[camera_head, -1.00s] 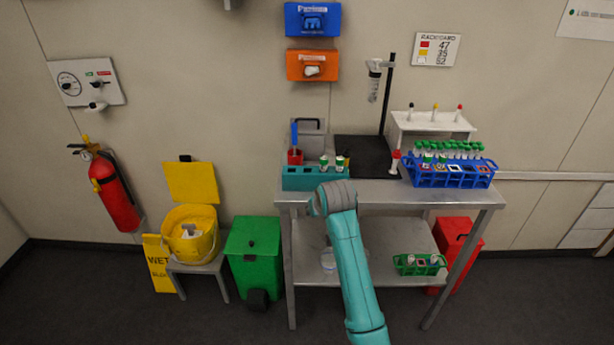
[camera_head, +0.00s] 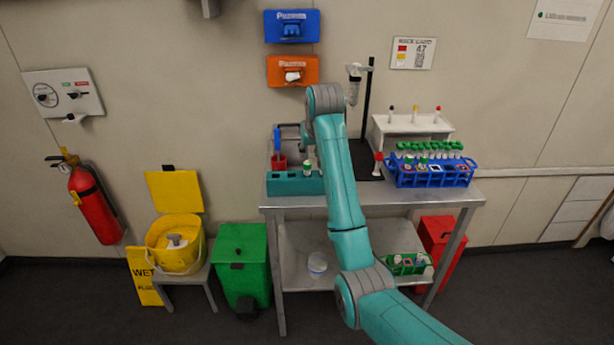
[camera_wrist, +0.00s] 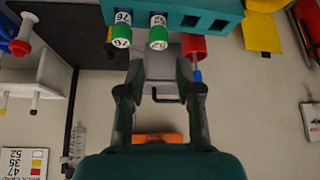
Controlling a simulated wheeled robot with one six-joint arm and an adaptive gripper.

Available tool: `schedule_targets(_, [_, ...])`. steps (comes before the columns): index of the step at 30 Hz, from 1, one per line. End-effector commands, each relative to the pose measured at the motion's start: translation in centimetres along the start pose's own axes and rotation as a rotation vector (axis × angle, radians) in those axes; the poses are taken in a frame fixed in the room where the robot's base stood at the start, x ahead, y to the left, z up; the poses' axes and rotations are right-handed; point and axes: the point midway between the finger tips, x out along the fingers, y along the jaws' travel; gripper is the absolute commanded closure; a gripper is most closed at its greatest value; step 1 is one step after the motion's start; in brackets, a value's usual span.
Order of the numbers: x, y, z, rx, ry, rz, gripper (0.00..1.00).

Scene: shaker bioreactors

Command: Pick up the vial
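Two green-capped vials stand in the teal rack (camera_head: 290,184) at the table's left end. In the wrist view the vials (camera_wrist: 121,33) and (camera_wrist: 158,33) show numbered white tops; the picture is turned over. In the head view one vial (camera_head: 308,168) shows beside my arm, and the other is hidden. Several more green-capped vials (camera_head: 432,148) stand in the blue rack (camera_head: 440,181) at right. Which vial is meant, I cannot tell. My gripper (camera_wrist: 160,80) is open and empty, apart from the rack's vials.
A red cup (camera_head: 279,163) with a blue-handled tool stands by the teal rack. A stand (camera_head: 368,100) holds a tube behind my arm. A white shelf (camera_head: 410,126) is at the back right. Wall boxes, blue (camera_head: 292,27) and orange (camera_head: 291,71), hang above the table.

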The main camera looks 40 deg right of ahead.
Motion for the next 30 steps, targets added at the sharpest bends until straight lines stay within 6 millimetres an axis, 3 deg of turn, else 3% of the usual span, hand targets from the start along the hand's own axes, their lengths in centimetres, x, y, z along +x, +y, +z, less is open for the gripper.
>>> schedule_targets(3, [1.8, 0.0, 0.1, 0.000, -0.003, 0.000, 0.65])
schedule_targets(11, [3.6, 0.0, 0.1, 0.000, 0.000, 0.000, 0.65])
schedule_targets(21, [7.8, 0.2, 0.3, 0.000, 0.000, 0.000, 0.65])
schedule_targets(30, [8.3, 0.1, 0.3, 0.000, 0.002, 0.000, 0.65])
